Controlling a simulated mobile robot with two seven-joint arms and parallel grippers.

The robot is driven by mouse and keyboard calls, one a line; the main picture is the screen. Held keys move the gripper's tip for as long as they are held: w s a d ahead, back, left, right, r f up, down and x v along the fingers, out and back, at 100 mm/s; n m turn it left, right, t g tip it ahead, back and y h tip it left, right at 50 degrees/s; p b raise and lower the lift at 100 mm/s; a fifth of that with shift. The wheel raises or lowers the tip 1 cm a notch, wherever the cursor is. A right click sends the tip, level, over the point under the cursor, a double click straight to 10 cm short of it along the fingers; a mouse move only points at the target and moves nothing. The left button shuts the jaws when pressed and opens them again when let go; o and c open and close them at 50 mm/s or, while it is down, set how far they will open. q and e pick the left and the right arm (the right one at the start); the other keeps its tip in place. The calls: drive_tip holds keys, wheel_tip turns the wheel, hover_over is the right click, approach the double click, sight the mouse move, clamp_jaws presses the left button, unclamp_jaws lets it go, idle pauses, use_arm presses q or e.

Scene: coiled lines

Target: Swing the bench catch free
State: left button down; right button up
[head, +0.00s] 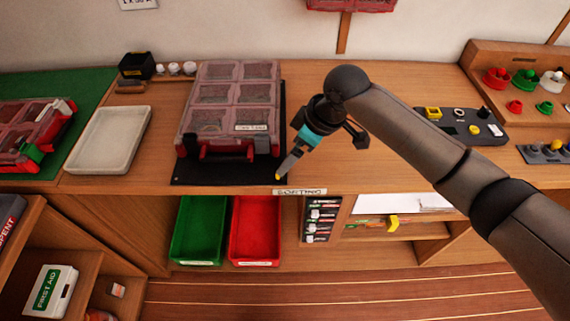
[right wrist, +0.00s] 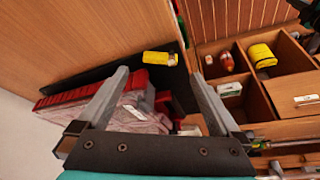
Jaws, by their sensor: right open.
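A small yellow piece (head: 278,177), which looks like the bench catch, sits at the front right corner of the black mat. In the head view most of it is hidden behind my right gripper (head: 283,173). In the right wrist view the yellow piece (right wrist: 157,58) lies just beyond the fingertips, in line with the gap between them. My right gripper (right wrist: 163,78) is open and empty, pointing down at the bench edge. I cannot tell whether a finger touches the yellow piece. My left gripper is not in view.
A red clear-lidded case (head: 225,105) stands on the black mat (head: 200,171), left of my right gripper. A pale tray (head: 72,165) lies further left. Green (head: 198,235) and red bins (head: 255,235) sit below the bench front.

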sight(287, 174)
drive_tip(key=b+x, duration=0.1)
drive_tip(key=x, duration=0.4)
drive_tip(key=shift+a+f, duration=0.15)
drive_tip(key=shift+f, duration=0.25)
drive_tip(key=shift+c, duration=0.2)
drive_tip(key=c, duration=1.3)
drive_tip(key=shift+r+m+p, duration=0.2)
drive_tip(key=shift+m+p, duration=0.1)
drive_tip(key=shift+p, duration=0.45)
drive_tip(key=m+p, duration=0.2)
drive_tip(key=p, duration=0.1)
drive_tip(key=m+t+h+p, duration=0.1)
drive_tip(key=m+p, duration=0.1)
drive_tip(key=p, duration=0.2)
drive_tip(key=s+m+h+p, duration=0.1)
drive_tip(key=m+p, duration=0.1)
drive_tip(key=p, duration=0.1)
drive_tip(key=shift+r+m+t+p, duration=0.1)
drive_tip(key=shift+m+t+p, duration=0.25)
drive_tip(key=shift+m+t, duration=0.05)
drive_tip(key=shift+s+m+h+p, duration=0.25)
drive_tip(key=shift+m+h+p, duration=0.25)
drive_tip(key=shift+m+p, duration=0.6)
drive_tip(key=shift+s+m+t+h+p, duration=0.15)
drive_tip(key=shift+m+t+h+p, duration=0.25)
drive_tip(key=shift+m, duration=0.9)
